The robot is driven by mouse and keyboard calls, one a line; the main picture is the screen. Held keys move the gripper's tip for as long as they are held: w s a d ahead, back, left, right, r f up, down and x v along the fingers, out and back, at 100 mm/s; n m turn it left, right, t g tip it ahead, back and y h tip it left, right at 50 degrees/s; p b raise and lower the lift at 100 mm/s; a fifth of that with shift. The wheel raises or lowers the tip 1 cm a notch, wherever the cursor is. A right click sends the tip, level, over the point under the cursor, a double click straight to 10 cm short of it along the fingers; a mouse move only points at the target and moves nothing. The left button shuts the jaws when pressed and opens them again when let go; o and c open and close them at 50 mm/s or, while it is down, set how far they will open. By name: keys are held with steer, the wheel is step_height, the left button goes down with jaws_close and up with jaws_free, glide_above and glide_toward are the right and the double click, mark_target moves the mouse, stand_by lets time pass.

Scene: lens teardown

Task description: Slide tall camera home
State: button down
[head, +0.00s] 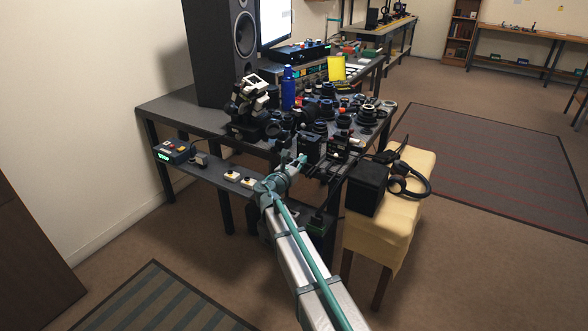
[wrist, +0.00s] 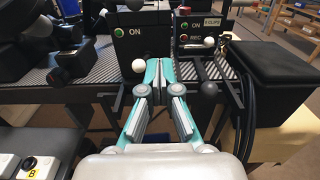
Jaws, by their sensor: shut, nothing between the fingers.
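A tall black box-shaped camera (wrist: 133,38) stands at the table's near edge in the wrist view. It has a green button and an "ON" label on its front. In the head view a dark upright box (head: 310,148) appears to be the same camera. My gripper (wrist: 158,68) is shut and empty, its teal fingertips just in front of the camera's lower right part. I cannot tell whether they touch it. A white ball knob (wrist: 139,65) sits just left of the fingertips. In the head view my gripper (head: 301,160) is at the table's front edge.
A lower black unit (wrist: 200,32) with "ON" and "REC" labels stands right of the camera. A grey ball knob (wrist: 209,88) is right of my fingers. A black box (head: 366,187) and headphones (head: 408,182) sit on a yellow stool (head: 415,205). Many lenses crowd the table.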

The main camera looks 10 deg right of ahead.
mark_target(310, 151)
steer(key=shift+x, duration=2.25)
steer(key=shift+p+x, duration=0.45)
steer(key=shift+x, duration=2.1)
steer(key=shift+r, duration=0.15)
